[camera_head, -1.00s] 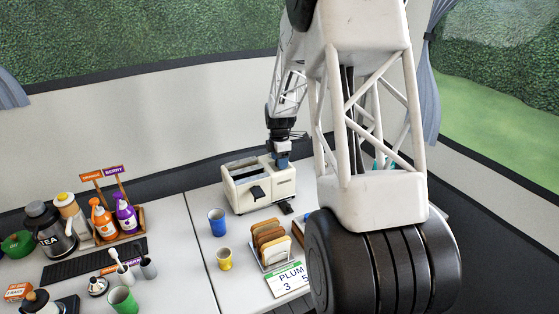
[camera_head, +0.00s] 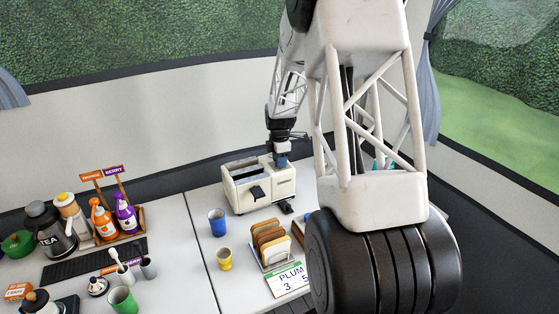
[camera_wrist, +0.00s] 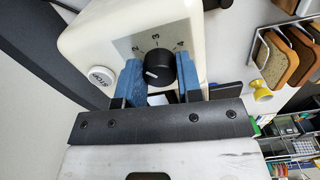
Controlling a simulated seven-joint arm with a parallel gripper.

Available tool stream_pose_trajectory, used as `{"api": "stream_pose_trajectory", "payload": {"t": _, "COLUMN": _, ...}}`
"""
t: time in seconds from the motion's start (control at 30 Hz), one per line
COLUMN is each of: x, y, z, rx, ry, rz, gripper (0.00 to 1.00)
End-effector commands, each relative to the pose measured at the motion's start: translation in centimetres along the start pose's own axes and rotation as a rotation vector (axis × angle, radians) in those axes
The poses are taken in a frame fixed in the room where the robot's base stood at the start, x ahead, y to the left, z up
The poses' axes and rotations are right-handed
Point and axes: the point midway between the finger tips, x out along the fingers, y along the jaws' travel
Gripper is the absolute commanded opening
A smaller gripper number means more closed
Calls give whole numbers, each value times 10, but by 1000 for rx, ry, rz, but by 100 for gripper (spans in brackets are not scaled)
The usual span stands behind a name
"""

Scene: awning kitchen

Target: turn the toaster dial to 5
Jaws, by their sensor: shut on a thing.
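The cream toaster (camera_head: 270,190) stands on the white table, with a black lever (camera_head: 257,193) on its front. In the wrist view, its black round dial (camera_wrist: 159,68) sits below a grey panel (camera_wrist: 140,44) with printed numbers, 3 in the middle and others to each side. In the head view my gripper (camera_head: 281,160) is at the toaster's right end, and the dial is hidden. The number 5 is not readable.
A white STOP button (camera_wrist: 101,76) is left of the dial. A blue cup (camera_head: 217,222), a yellow cup (camera_head: 224,259) and a rack of bread slices (camera_head: 271,243) stand before the toaster. Bottles and a kettle (camera_head: 57,240) stand at left. A PLUM sign (camera_head: 287,279) is in front.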

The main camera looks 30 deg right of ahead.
Motion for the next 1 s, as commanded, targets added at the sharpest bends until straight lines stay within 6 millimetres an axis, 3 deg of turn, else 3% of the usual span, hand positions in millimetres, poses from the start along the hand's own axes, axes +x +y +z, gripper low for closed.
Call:
{"api": "stream_pose_trajectory", "payload": {"t": 0.37, "x": 0, "y": 0, "z": 0, "rx": 197, "ry": 0, "rz": -1, "gripper": 9}}
{"api": "stream_pose_trajectory", "payload": {"t": 1.0, "x": 0, "y": 0, "z": 0, "rx": 791, "ry": 0, "rz": 0, "gripper": 9}}
